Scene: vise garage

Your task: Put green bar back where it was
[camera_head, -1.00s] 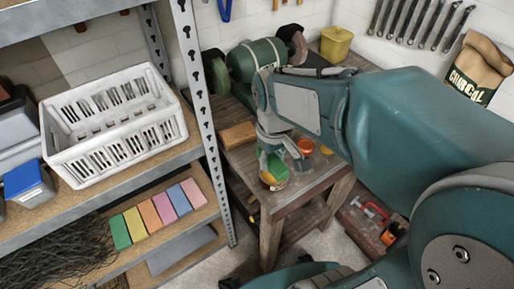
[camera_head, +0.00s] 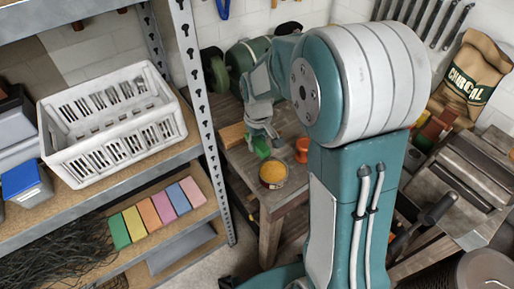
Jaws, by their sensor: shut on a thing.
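A small green piece (camera_head: 261,148), which looks like a green bar, is in my gripper (camera_head: 262,139) above the wooden table, near its back left. My gripper is shut on it and points down. The piece is partly hidden by the fingers, and I cannot tell whether it touches the table. Another green bar (camera_head: 119,232) lies at the left end of a row of coloured bars on the lower shelf.
A can with orange-yellow contents (camera_head: 273,171) and an orange cup (camera_head: 302,150) stand close to the gripper on the wooden table (camera_head: 290,193). A brown block (camera_head: 232,135) lies left. A metal shelf post (camera_head: 203,120) separates shelf and table.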

